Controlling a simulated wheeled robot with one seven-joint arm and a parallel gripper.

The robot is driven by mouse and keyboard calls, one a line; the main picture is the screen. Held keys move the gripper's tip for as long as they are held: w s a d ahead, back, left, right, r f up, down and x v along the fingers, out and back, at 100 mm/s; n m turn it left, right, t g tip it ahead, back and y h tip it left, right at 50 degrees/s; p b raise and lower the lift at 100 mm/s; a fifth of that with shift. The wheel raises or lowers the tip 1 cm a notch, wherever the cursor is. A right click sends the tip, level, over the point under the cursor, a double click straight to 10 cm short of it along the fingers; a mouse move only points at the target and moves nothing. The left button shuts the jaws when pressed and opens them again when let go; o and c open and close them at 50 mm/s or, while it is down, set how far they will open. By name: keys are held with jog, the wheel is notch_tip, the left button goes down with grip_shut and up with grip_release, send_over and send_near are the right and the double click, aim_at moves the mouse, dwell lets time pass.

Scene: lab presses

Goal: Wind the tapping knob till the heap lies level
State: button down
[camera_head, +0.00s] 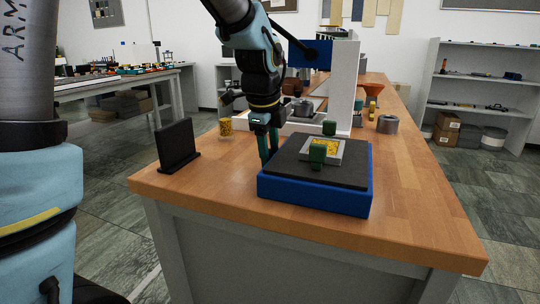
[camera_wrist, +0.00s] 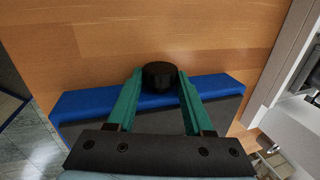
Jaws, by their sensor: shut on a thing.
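The tapping device has a blue base (camera_head: 316,193) with a dark grey top plate (camera_head: 285,160). A pale square tray (camera_head: 341,158) on the plate holds a yellow heap (camera_head: 322,146); whether its surface is level is too small to tell. My gripper (camera_head: 266,157) points down at the base's left side. In the wrist view the black round tapping knob (camera_wrist: 160,75) sits between my green fingertips, which are shut on it, beside the blue base (camera_wrist: 85,102). In the head view the knob is hidden.
A black upright plate on a foot (camera_head: 176,144) stands at the left of the wooden table (camera_head: 232,202). A jar of yellow grains (camera_head: 225,127) is behind it. A white press frame (camera_head: 343,85) stands behind the device, with a grey cylinder (camera_head: 387,124) to its right. The front right tabletop is clear.

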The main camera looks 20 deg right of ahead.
jog(key=shift+c, duration=1.4)
grip_release()
jog(key=v, duration=1)
jog(key=shift+r, duration=0.35)
jog(key=shift+a, duration=0.1)
